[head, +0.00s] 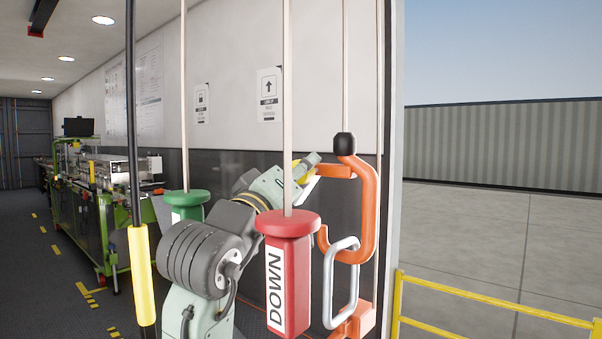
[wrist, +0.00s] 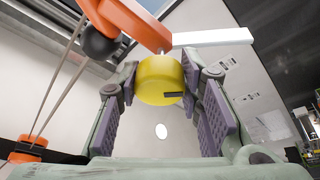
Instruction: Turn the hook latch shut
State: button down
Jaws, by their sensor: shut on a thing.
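The orange hook latch (head: 368,210) is a thick C-shaped piece in front of the wall by the opening. Its orange arm also shows at the top of the wrist view (wrist: 130,22). A yellow round knob (wrist: 160,78) sits at the end of that arm. My gripper (wrist: 158,82) has its fingers on both sides of the knob and is shut on it. In the head view my gripper (head: 302,170) is left of the hook's upper end, and the knob is mostly hidden. A grey metal loop (head: 342,280) hangs at the hook's lower part, over an orange bracket (head: 352,322).
A red DOWN handle (head: 288,275) and a green handle (head: 187,202) hang on cords close to my arm. A black ball (head: 344,144) sits at the hook's top. A black pole with a yellow sleeve (head: 140,275) stands left. A yellow rail (head: 480,297) is outside.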

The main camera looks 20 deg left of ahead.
jog(key=shift+n+g+y, duration=0.25)
jog(key=shift+n+y, duration=0.25)
jog(key=shift+n, duration=0.85)
jog(key=shift+n+g+y, duration=0.25)
jog(key=shift+n+y, duration=0.25)
jog(key=shift+n, duration=0.85)
jog(key=c, duration=1.1)
grip_release()
